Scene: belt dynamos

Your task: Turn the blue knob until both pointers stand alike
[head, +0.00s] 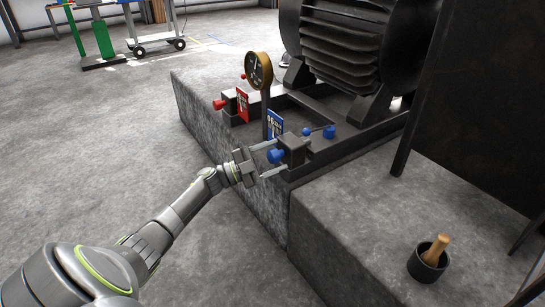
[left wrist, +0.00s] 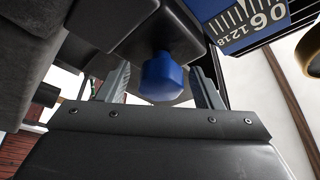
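The blue knob (head: 276,156) sits on the near side of a dark block on the machine's base frame. In the left wrist view the faceted blue knob (left wrist: 162,76) shows between my two fingers. My left gripper (head: 267,160) is open, one finger on each side of the knob; gaps show beside it in the left wrist view (left wrist: 160,90). A blue scale plate (head: 275,123) stands beside the block; its numbers show in the left wrist view (left wrist: 248,20). A red scale plate (head: 242,106) stands farther back. I cannot make out the pointers' positions. My right gripper is out of view.
A large dark finned machine (head: 345,45) rises behind. A black cup (head: 428,262) with a wooden handle stands on the front right plinth.

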